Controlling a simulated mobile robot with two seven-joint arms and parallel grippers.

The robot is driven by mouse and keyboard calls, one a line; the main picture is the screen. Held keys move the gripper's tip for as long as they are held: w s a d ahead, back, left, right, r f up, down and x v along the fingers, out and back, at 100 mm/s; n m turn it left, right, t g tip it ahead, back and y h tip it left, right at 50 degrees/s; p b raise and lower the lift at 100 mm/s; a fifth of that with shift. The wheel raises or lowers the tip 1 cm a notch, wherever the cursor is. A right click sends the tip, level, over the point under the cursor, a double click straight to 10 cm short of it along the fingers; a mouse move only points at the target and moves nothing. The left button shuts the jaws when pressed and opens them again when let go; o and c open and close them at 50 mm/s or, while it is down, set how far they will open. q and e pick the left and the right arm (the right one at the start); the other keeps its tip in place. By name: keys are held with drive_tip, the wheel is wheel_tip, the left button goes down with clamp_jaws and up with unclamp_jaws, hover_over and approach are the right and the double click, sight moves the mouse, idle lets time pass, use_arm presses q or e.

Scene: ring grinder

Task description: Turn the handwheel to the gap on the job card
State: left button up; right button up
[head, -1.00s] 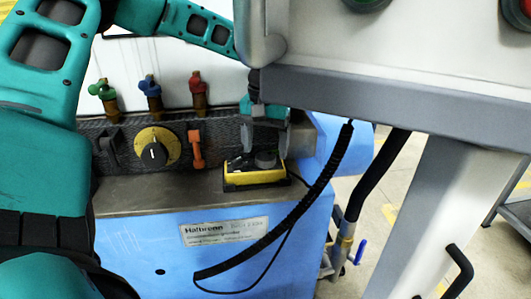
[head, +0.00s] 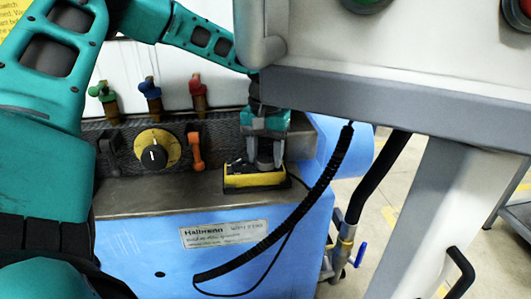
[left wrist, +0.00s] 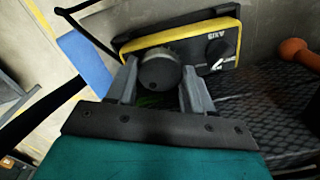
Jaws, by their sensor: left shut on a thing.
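The handwheel is a dark grey round knob (left wrist: 160,73) on a yellow-and-black control box (head: 256,180). The box rests on the ledge of the blue machine and also fills the top of the left wrist view (left wrist: 182,39). My left gripper (head: 265,163) points down over the box. In the left wrist view its two fingers (left wrist: 158,78) are shut on the handwheel from both sides. The box also carries a smaller black selector knob (left wrist: 218,48) with a white pointer. The handwheel's scale is not readable. No job card can be made out. My right gripper is out of view.
Green, blue and red valves (head: 150,90) stand behind the ledge, with a yellow dial (head: 155,150) and an orange lever (head: 195,150) below. A large grey panel (head: 400,95) overhangs at the right. A coiled black cable (head: 325,185) hangs beside the box.

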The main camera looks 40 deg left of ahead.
use_arm(q)
drive_tip(key=shift+c, duration=0.8)
drive_tip(key=m+p, duration=0.1)
drive_tip(key=m, duration=0.2)
drive_tip(key=shift+r, duration=0.1)
drive_tip(key=m+p, duration=0.1)
drive_tip(key=m, duration=0.9)
drive_tip(key=shift+m+p, duration=0.35)
drive_tip(key=shift+m, duration=0.05)
drive_tip(key=m, duration=0.5)
